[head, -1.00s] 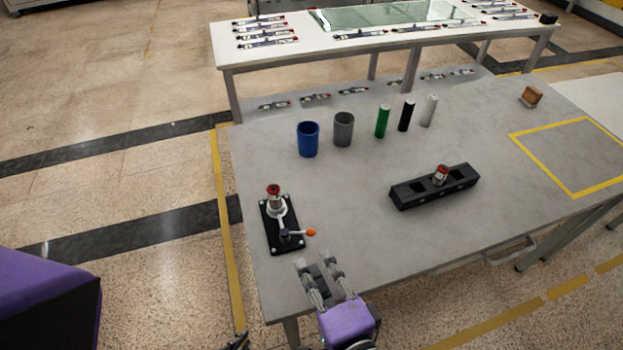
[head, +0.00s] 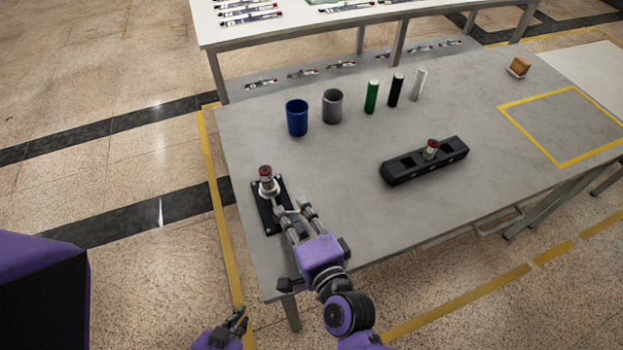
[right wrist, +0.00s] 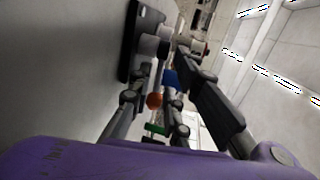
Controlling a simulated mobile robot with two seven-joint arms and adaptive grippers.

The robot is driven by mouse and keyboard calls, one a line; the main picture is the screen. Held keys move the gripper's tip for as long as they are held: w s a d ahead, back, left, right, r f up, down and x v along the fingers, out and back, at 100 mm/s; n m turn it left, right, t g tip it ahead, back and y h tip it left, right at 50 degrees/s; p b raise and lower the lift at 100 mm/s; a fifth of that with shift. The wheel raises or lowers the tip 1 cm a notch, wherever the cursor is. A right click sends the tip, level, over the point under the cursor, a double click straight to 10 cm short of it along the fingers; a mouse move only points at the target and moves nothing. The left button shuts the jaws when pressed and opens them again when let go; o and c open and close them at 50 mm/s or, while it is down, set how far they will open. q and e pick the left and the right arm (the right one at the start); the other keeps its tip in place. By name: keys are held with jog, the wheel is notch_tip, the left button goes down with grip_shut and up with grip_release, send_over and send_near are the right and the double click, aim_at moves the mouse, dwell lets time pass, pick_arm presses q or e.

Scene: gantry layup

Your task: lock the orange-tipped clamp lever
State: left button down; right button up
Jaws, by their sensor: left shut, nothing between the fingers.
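The clamp stands on a black base plate (head: 262,213) at the near left corner of the table, with a red-topped cylindrical part (head: 266,178) upright in it. The lever's orange tip (right wrist: 154,100) shows in the right wrist view between my right gripper's fingers; I cannot tell whether they touch it. In the head view that gripper hides the tip. My right gripper (head: 291,209) is open, its fingertips over the lever side of the base plate. My left gripper (head: 238,322) is shut and empty, low beside the table's near left corner.
A blue cup (head: 297,118), a grey cup (head: 332,106) and green (head: 371,97), black (head: 395,90) and white (head: 418,84) cylinders stand behind. A black slotted block (head: 425,161) holds another red-topped part. The tabletop between clamp and block is clear.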

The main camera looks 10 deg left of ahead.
grip_shut()
jog(key=shift+f, duration=0.1)
jog(key=shift+w+n+g+y, duration=0.15)
jog(key=shift+n+g+y, duration=0.25)
jog(key=shift+n+g, duration=0.2)
jog(key=shift+w+f+n+g+y, duration=0.1)
jog(key=shift+n+g+y, duration=0.2)
jog(key=shift+y, duration=0.1)
grip_release()
